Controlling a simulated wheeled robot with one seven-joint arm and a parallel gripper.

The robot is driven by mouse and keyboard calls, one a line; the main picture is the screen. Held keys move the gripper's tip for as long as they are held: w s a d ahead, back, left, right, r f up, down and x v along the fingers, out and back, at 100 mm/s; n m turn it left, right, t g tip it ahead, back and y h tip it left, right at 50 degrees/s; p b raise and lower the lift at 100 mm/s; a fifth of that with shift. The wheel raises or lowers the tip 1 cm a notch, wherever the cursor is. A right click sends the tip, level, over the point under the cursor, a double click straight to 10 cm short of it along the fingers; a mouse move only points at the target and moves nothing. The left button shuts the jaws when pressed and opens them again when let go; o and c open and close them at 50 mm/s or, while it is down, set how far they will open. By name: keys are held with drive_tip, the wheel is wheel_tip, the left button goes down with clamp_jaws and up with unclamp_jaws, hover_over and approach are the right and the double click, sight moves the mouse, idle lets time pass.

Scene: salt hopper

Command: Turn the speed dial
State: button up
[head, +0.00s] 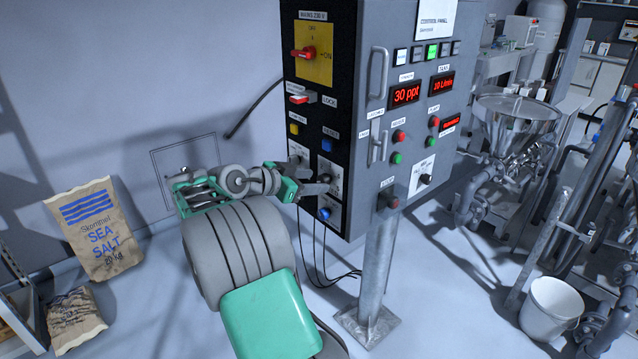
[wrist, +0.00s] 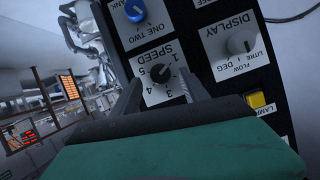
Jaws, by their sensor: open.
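The speed dial (wrist: 158,73) is a small black knob on a white plate marked SPEED, with numbers around it. In the wrist view it sits between the two fingers of my gripper (wrist: 163,84), which are open. A gap shows on both sides, so the fingers look apart from the knob. In the head view my gripper (head: 327,184) reaches from the left to the dark side face of the control cabinet (head: 340,60). The fingers partly cover the dial's plate there, and the knob is hard to make out. I cannot tell the dial's setting surely.
A blue ONE TWO knob (wrist: 135,10), a grey display knob (wrist: 238,42) and a yellow lamp button (wrist: 257,100) are close by. A red-handled mains switch (head: 303,53) is higher up. A salt sack (head: 95,230) stands left. A steel hopper (head: 515,115) is right.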

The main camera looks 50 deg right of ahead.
sight(321, 181)
drive_tip(key=shift+x, duration=1.55)
drive_tip(key=shift+c, duration=0.3)
clamp_jaws()
